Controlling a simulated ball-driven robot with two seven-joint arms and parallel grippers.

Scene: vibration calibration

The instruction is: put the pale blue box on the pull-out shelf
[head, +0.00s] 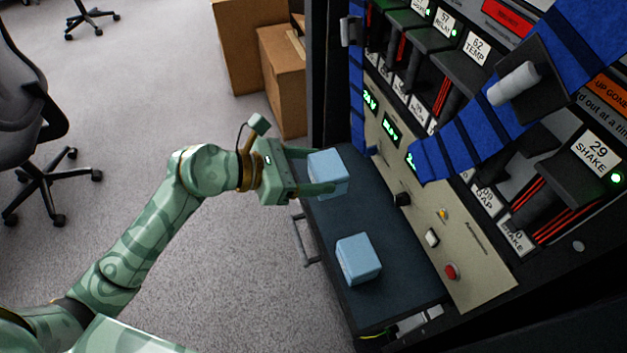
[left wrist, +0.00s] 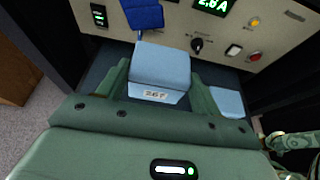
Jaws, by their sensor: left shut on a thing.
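My left gripper (head: 322,172) is shut on a pale blue box (head: 328,168), one finger on each side. The held box is over the far part of the dark pull-out shelf (head: 348,218); I cannot tell whether it touches the surface. In the left wrist view the held box (left wrist: 161,68) sits between the fingers, with a small label on its near face. A second pale blue box (head: 358,259) rests on the near part of the shelf, apart from the gripper. It also shows in the left wrist view (left wrist: 227,102). My right gripper is not seen.
A beige control panel (head: 462,262) with a knob, buttons and green readouts rises behind the shelf. A blue segmented band (head: 470,130) with a grey handle hangs in front of the rack. Cardboard boxes (head: 285,80) stand beyond the shelf. An office chair (head: 40,150) is at left.

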